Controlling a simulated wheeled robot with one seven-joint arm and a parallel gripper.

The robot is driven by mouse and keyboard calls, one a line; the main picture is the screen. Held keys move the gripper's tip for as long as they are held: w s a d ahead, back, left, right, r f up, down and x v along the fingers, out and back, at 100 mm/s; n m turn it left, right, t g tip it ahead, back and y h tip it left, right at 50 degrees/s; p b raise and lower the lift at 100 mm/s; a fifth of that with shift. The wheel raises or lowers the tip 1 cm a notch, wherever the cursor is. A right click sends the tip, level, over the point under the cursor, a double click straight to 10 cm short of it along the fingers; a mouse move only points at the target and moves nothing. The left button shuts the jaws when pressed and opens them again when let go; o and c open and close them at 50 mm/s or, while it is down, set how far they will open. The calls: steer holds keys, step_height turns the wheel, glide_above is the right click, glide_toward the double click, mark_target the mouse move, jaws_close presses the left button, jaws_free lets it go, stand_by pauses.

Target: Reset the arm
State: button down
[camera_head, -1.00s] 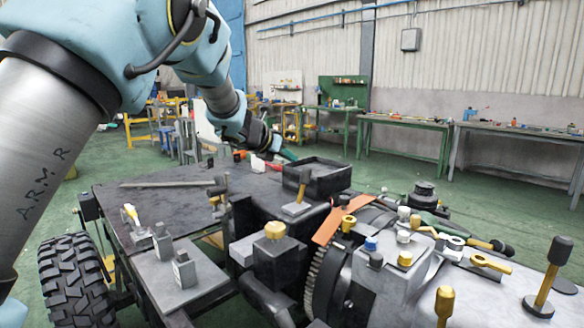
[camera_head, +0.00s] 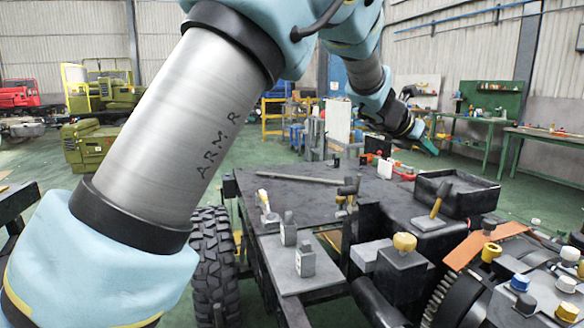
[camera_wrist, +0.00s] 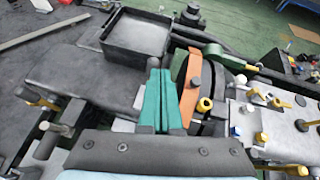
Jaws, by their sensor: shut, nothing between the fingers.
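My arm crosses the head view from the lower left to the upper right. My gripper (camera_head: 430,146) has green fingers and hangs above the far side of the chassis. In the wrist view my gripper (camera_wrist: 155,92) shows its two green fingers side by side, closed with nothing between them. Below it in that view lie the chassis's dark top, an orange plate (camera_wrist: 189,92) and a square black tray (camera_wrist: 138,34). The same tray shows in the head view (camera_head: 455,203), nearer than the gripper. The fingers look apart from these things.
The chassis (camera_head: 322,200) carries a long bar (camera_head: 298,175), upright grey blocks (camera_head: 305,259), a yellow-capped block (camera_head: 404,243) and a gear (camera_head: 446,297). A black tyre (camera_head: 212,262) stands at its left. Workbenches (camera_head: 545,137) line the back wall. Green floor is open between.

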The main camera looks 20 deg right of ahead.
steer(key=w+a+f+n+t+y, duration=0.2)
steer(key=w+a+n+t, duration=0.4)
steer(key=w+a+n, duration=0.95)
steer(key=w+a+f+n+t+y, duration=0.1)
steer(key=w+a+f+n+y, duration=0.15)
steer(key=a+n, duration=0.45)
steer(key=w+a+f+n+y, duration=0.2)
steer(key=w+a+n, duration=0.1)
steer(key=a, duration=0.8)
steer(key=s+a+f+n+g+y, duration=0.15)
steer(key=s+a+f+n, duration=0.25)
steer(key=a+n, duration=0.5)
steer(key=s+a+f+n+g+y, duration=0.1)
steer(key=s+a+f+n+y, duration=0.3)
steer(key=a, duration=0.8)
steer(key=s+a+f+n+g, duration=0.4)
steer(key=s+a+n, duration=0.4)
steer(key=s+n, duration=0.4)
steer(key=shift+s+a+f, duration=0.2)
steer(key=shift+s+a, duration=0.2)
steer(key=shift+s, duration=0.6)
